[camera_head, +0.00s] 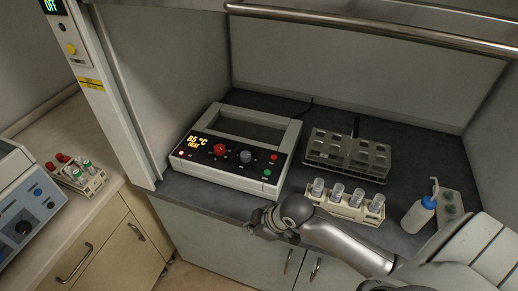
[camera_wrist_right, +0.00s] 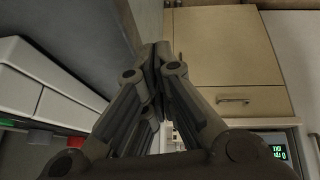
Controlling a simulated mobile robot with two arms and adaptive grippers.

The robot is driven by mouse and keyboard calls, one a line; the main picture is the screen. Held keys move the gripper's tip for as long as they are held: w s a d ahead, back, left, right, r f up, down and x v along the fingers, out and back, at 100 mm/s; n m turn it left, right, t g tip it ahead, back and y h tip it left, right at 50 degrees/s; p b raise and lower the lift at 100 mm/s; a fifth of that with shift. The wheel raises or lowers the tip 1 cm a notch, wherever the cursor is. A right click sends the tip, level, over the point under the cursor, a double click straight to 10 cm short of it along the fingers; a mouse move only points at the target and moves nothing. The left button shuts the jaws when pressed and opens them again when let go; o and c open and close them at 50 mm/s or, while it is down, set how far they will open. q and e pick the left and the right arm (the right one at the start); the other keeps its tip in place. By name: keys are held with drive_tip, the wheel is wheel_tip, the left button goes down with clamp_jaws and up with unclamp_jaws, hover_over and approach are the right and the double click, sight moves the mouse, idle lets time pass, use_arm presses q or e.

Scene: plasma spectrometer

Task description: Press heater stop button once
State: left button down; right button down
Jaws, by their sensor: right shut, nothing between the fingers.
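The heater (camera_head: 236,150) is a white box with a black front panel on the dark worktop. Its display (camera_head: 197,141) reads "85 °C HEAT". The panel carries a red knob (camera_head: 220,150), a grey knob (camera_head: 245,156), a red button (camera_head: 273,157) and a green button (camera_head: 267,172). My right gripper (camera_head: 257,221) is in front of the worktop edge, below and apart from the panel. Its fingers are shut and empty, as the right wrist view (camera_wrist_right: 155,52) shows. There the white heater body (camera_wrist_right: 40,95) is at the left, with red (camera_wrist_right: 75,142) and green (camera_wrist_right: 40,137) parts. My left gripper is out of view.
A grey rack (camera_head: 347,155) and a tray of capped vials (camera_head: 347,200) stand right of the heater. A white bottle with a blue cap (camera_head: 418,214) is farther right. A metal bar (camera_head: 370,28) crosses above. Cabinets (camera_head: 225,240) are below the worktop.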

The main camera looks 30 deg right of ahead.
sight(272, 159)
drive_tip(key=shift+n, duration=0.8)
drive_tip(key=w+r, duration=0.1)
drive_tip(key=w, duration=0.1)
drive_tip(key=w+d+r, duration=0.1)
drive_tip(key=w+r, duration=0.1)
drive_tip(key=shift+d+r, duration=0.2)
drive_tip(key=shift+r, duration=0.05)
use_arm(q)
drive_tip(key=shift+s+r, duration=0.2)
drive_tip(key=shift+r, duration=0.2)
use_arm(e)
drive_tip(key=w+d+r+n+t, duration=0.2)
drive_tip(key=w+d+r+t, duration=0.1)
drive_tip(key=w+d+r, duration=1)
drive_tip(key=d, duration=0.3)
drive_tip(key=shift+w+r+n, duration=0.3)
drive_tip(key=shift+w+r, duration=0.05)
drive_tip(key=shift+w, duration=0.05)
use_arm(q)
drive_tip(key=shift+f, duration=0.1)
use_arm(e)
drive_tip(key=shift+a+f, duration=0.1)
drive_tip(key=shift+a, duration=0.05)
